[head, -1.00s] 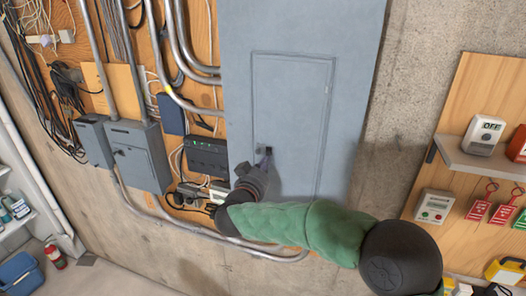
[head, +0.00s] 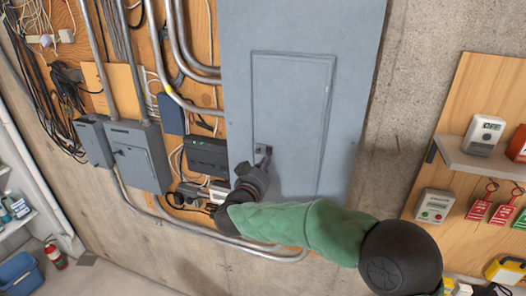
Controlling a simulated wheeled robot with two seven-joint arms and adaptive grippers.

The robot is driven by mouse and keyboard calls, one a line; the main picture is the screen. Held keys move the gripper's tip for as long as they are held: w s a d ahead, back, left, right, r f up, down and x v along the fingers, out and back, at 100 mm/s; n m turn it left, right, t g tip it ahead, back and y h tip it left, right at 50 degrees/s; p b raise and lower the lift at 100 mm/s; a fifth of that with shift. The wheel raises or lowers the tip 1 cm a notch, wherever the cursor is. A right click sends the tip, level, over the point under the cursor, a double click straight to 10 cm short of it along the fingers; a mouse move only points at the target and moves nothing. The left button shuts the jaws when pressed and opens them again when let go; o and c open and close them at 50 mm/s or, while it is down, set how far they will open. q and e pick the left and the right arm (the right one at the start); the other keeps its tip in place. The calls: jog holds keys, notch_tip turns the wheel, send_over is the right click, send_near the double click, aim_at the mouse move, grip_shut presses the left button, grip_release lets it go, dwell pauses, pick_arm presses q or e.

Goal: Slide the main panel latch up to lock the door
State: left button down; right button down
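The grey main panel (head: 300,30) hangs on the wall, and its inset door (head: 293,110) lies flush in the frame. The small latch (head: 260,149) is at the lower left edge of the door. My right gripper (head: 265,158) comes from below, with its fingertips at the latch. They look to be touching it or very close; contact cannot be made out. The gripper's own body and its small size hide whether the fingers are open or shut. My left gripper is not in view.
Left of the panel are a black box with a green light (head: 206,156), a grey box (head: 140,155) and metal conduits (head: 172,85). On the right, a wooden board (head: 468,100) carries a shelf (head: 480,160) and red lockout tags. Bare concrete lies between.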

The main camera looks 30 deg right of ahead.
jog(key=shift+r+p, duration=0.6)
jog(key=shift+r, duration=0.1)
dwell(0.6)
jog(key=shift+f, duration=0.25)
dwell(0.4)
jog(key=shift+s+a, duration=0.1)
jog(key=p+v, duration=0.2)
jog(key=v, duration=0.4)
jog(key=shift+s+a, duration=0.25)
dwell(0.4)
dwell(0.4)
